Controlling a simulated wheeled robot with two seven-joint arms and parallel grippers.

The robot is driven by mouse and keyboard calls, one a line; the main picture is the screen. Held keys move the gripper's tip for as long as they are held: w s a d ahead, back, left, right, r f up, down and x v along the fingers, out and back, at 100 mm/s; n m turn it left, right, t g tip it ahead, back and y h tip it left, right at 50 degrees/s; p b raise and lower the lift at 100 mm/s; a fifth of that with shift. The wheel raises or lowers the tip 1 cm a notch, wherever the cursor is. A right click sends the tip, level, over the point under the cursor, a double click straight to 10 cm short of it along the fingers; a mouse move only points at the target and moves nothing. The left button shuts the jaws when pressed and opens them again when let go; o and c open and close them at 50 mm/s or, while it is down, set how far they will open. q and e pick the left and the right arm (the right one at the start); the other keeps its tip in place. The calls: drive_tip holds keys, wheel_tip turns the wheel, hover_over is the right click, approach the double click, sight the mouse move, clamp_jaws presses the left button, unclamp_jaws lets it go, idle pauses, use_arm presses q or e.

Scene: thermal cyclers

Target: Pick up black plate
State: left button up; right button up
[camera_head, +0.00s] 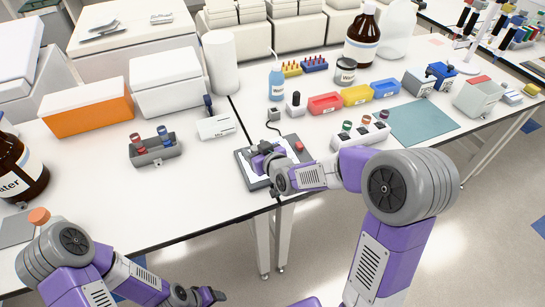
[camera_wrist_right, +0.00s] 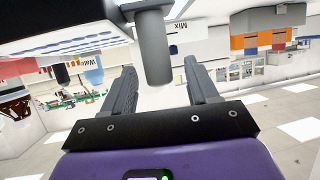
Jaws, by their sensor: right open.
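A flat dark plate (camera_head: 241,168) with a white area on top lies at the table's front edge, in the middle of the head view. I take it for the black plate. My right gripper (camera_head: 262,158) is over it and covers part of it. In the right wrist view my right gripper (camera_wrist_right: 160,92) has its two fingers wide apart. A dark grey cylinder (camera_wrist_right: 155,50) stands in the gap between them, clear of both fingers. A white panel with rows of holes (camera_wrist_right: 60,38) shows beside it. My left gripper (camera_head: 207,295) hangs low in front of the table, its fingers too small to read.
A red knob (camera_head: 299,147) is at the plate's right. A grey rack with tubes (camera_head: 155,150) stands left, and a white tube holder (camera_head: 361,136) and teal mat (camera_head: 423,121) lie right. Red (camera_head: 325,103), yellow (camera_head: 356,95) and blue (camera_head: 386,88) bins stand behind. The table's front left is mostly clear.

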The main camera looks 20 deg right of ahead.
drive_tip(key=shift+w+a+f, duration=0.1)
drive_tip(key=shift+w, duration=0.15)
clamp_jaws()
idle(0.3)
